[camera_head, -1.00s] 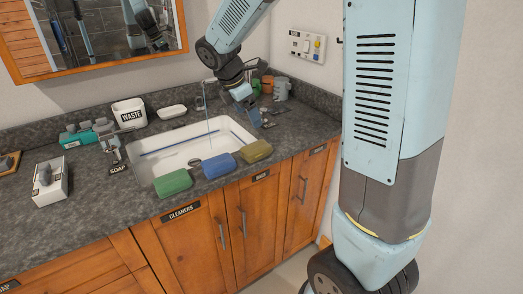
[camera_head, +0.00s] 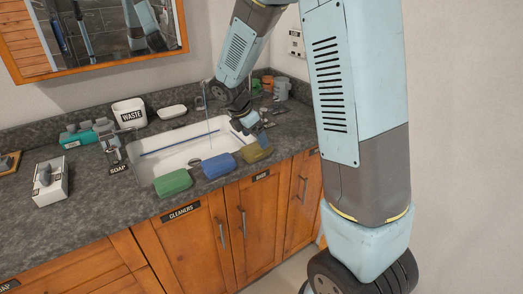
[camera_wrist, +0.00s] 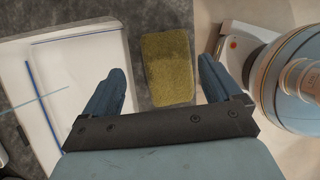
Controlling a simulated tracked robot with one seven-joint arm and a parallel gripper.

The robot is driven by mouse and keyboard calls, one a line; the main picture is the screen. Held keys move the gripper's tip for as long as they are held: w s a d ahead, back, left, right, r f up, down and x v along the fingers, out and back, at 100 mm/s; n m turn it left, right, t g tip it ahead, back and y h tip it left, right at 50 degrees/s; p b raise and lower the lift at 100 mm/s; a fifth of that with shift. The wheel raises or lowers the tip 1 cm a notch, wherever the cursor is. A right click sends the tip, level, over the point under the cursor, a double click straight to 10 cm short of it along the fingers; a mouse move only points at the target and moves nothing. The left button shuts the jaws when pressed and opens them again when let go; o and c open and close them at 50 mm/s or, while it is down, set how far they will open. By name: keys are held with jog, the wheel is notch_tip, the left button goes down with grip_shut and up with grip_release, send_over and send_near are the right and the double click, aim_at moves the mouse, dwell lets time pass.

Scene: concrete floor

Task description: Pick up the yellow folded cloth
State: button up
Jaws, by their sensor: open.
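The yellow folded cloth (camera_head: 255,152) lies at the front right rim of the white sink, at the counter's front edge. It is a dull yellow, rounded block. In the wrist view the yellow cloth (camera_wrist: 168,68) shows between and beyond my fingers, nearer the right one. My gripper (camera_wrist: 165,82) is open and empty. In the head view my gripper (camera_head: 258,132) is just behind and above the cloth, apart from it as far as I can see; its fingertips are partly hidden there.
A blue cloth (camera_head: 219,166) and a green cloth (camera_head: 173,183) lie in a row left of the yellow one. The white sink (camera_head: 150,165) with a thin tap stream is behind them. Cups (camera_head: 281,89) stand at the back right. A waste bin (camera_head: 129,113) stands behind the sink.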

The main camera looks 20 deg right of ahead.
aim_at(258, 145)
jog(key=shift+s+x, duration=0.1)
jog(key=shift+x, duration=1.05)
jog(key=shift+s+x, duration=0.15)
jog(key=shift+x, duration=1)
jog(key=shift+c, duration=0.2)
jog(key=c, duration=1.1)
jog(key=shift+r, duration=0.1)
